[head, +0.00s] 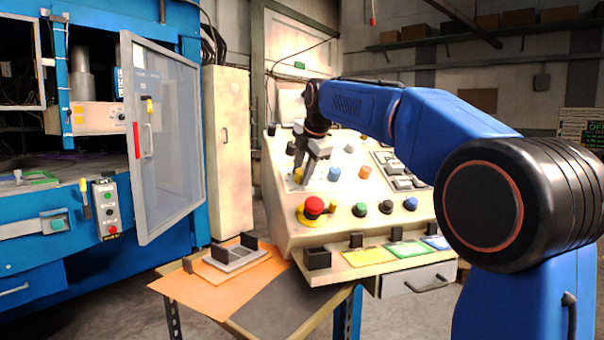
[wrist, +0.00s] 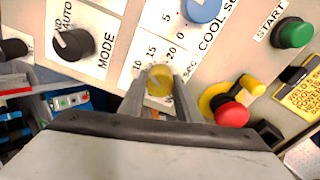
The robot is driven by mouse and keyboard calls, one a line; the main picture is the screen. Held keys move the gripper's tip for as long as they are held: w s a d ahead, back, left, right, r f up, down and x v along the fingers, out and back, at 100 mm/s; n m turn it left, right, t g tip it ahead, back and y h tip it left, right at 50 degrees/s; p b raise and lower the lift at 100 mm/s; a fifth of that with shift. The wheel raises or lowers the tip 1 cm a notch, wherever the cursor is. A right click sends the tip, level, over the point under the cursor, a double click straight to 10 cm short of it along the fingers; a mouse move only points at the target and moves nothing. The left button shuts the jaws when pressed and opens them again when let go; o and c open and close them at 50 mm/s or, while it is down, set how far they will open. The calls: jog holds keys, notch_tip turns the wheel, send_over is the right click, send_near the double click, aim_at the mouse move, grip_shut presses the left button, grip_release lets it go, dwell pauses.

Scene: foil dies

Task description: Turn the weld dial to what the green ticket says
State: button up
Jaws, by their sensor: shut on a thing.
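My gripper (head: 308,172) is at the sloped face of the control console, its fingers pointing down. In the wrist view, the two fingers (wrist: 160,88) are shut on a yellow dial (wrist: 159,78), one on each side. The dial's scale shows 10, 15 and 20 and part of "SEC"; the rest of its label is hidden by the fingers. The dial's pointer setting cannot be made out. The yellow dial also shows in the head view (head: 298,176), partly behind the gripper. The green ticket (head: 411,249) lies on the console's front ledge; its writing is too small to read.
A blue COOL dial (wrist: 203,8) and a black MODE knob (wrist: 73,44) flank the yellow dial. A red emergency button (head: 314,206) sits in front of it. Yellow (head: 369,257) and blue (head: 437,242) tickets lie beside the green one. A glass door (head: 165,130) stands open left.

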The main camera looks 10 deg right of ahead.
jog(key=m, duration=0.6)
jog(key=shift+m+t, duration=0.3)
jog(key=m, duration=0.5)
jog(key=shift+m, duration=0.3)
jog(key=o, duration=1.1)
jog(key=shift+c, duration=0.2)
jog(key=v, duration=1.7)
jog(key=shift+s, duration=0.3)
jog(key=shift+a, duration=0.1)
